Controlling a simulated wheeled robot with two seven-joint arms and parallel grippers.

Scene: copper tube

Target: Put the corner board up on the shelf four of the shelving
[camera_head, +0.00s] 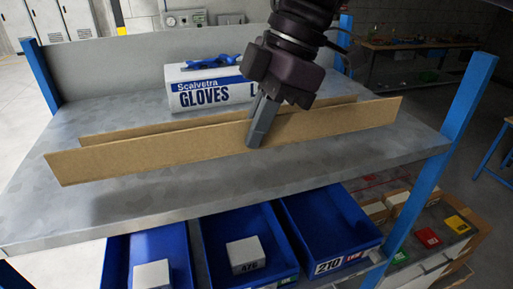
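The corner board (180,151) is a long brown cardboard strip with two flanges, running left to right across the grey upper shelf (170,195) of the shelving. Its left end sits lower in the picture than its right end. My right gripper (263,122) comes down from the top onto the board near its middle. One finger shows in front of the near flange; the other is hidden behind it, and the gripper looks shut on the board. A shadow lies on the shelf below the board's left part. I cannot tell whether the board touches the shelf. My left gripper is not in view.
A white gloves box (210,91) with blue gloves (212,62) stands behind the board. Blue uprights (466,105) edge the shelf at both sides. Blue bins (327,232) with white boxes (246,254) sit on the level below. The shelf's front strip is clear.

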